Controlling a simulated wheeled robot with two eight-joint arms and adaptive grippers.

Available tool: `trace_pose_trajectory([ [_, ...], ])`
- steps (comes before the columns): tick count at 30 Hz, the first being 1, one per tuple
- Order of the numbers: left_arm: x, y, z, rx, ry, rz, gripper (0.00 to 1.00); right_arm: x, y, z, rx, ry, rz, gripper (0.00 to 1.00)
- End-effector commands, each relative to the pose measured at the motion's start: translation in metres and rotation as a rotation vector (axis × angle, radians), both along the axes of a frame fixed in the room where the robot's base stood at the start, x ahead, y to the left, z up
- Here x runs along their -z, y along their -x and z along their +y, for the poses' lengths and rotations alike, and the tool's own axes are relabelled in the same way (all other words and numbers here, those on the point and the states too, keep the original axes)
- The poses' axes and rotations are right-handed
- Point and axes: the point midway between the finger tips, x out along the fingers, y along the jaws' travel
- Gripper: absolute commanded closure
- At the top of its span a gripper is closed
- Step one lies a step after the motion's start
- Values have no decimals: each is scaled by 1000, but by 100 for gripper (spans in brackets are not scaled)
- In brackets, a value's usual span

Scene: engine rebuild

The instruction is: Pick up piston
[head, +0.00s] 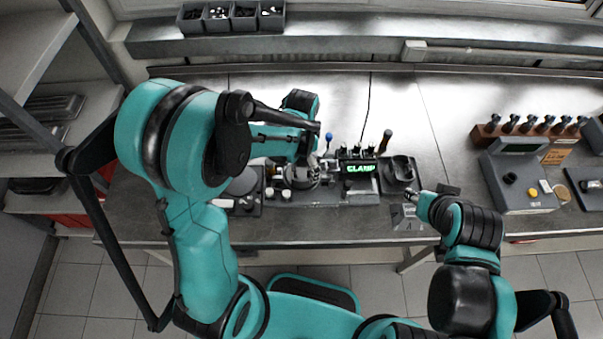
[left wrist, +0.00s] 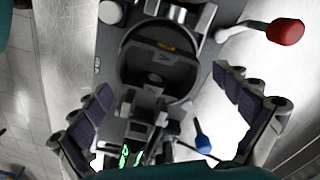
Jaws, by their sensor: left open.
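In the left wrist view, a dark round part (left wrist: 155,72) sits in a grey ring-shaped fixture; it may be the piston, but I cannot tell for sure. The grey fixture also shows in the head view (head: 300,177), partly hidden by my left arm. My left gripper (left wrist: 162,88) is open, its two padded fingers on either side of the fixture in the wrist picture, with nothing between them that I can see held. My right gripper (head: 412,199) is over the bench's front edge, right of the fixture; its fingers are too small to read.
A lit CLAMP display (head: 360,168) stands right of the fixture, with a dark cup-shaped part (head: 402,169) beyond it. A blue-knobbed lever (head: 328,137) and a red-knobbed lever (left wrist: 285,31) stick up nearby. A grey console (head: 515,180) stands at right. The back bench surface is mostly clear.

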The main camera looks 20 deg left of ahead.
Motion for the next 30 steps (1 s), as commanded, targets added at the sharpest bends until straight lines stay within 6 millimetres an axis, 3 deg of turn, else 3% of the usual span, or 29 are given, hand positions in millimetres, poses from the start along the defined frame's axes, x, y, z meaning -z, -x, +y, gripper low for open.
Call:
trace_pose_trajectory([
  [6, 31, 0, -2, 0, 0, 0, 0, 9, 0, 0, 0, 0, 0, 58],
  [14, 33, 0, -2, 0, -1, 1, 0, 9, 0, 0, 0, 0, 0, 58],
  [22, 33, 0, -2, 0, 0, 0, 64, 9, 0, 0, 0, 0, 0, 58],
  [30, 31, 0, -2, 0, 0, 0, 63, 8, 0, 0, 0, 0, 0, 58],
])
